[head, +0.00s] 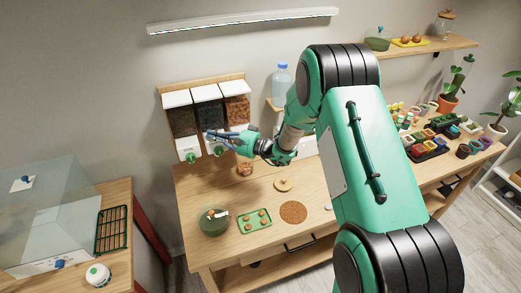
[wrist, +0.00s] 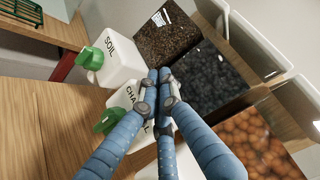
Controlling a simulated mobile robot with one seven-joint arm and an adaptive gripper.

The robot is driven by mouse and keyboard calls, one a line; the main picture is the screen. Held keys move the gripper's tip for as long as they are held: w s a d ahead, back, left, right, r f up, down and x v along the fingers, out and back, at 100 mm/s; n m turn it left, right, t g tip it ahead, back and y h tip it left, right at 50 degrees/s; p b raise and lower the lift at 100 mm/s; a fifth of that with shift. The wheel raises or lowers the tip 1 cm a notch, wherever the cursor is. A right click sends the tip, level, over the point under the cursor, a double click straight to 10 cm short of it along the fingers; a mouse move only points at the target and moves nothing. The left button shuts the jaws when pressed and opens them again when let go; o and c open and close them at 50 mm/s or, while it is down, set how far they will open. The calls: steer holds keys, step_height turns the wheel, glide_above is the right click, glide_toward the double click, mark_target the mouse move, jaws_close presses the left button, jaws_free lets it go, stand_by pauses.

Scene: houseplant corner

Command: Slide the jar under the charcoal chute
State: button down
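The charcoal chute (wrist: 122,97) is the white middle outlet of a wall dispenser; its label is partly covered by my fingers in the wrist view. Its bin (wrist: 205,75) holds dark lumps. A small clear jar (head: 245,169) with brownish contents stands on the wooden bench, below the right-hand chute and right of the charcoal one, in the head view. The wrist view does not show it. My gripper (head: 208,134) is above and left of the jar, in front of the chutes. Its blue fingers meet at the tips in the wrist view (wrist: 159,76), with nothing seen between them.
The soil chute (wrist: 120,55) is left of the charcoal chute; a bin of orange pebbles (wrist: 265,140) is right.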

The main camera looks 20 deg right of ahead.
steer(key=shift+d, duration=0.15)
glide_above(245, 162)
steer(key=w+d, duration=0.4)
steer(key=d, duration=0.6)
step_height(245, 162, down, 15)
steer(key=a+b, duration=0.1)
steer(key=b, duration=0.1)
steer(key=shift+s+a+b, duration=0.15)
steer(key=shift+s+b, duration=0.1)
steer(key=shift+b, duration=0.05)
stand_by(0.5)
steer(key=a+b, duration=0.3)
steer(key=a, duration=0.9)
steer(key=shift+s, duration=0.3)
steer(key=shift+d, duration=0.1)
steer(key=v, duration=1.2)
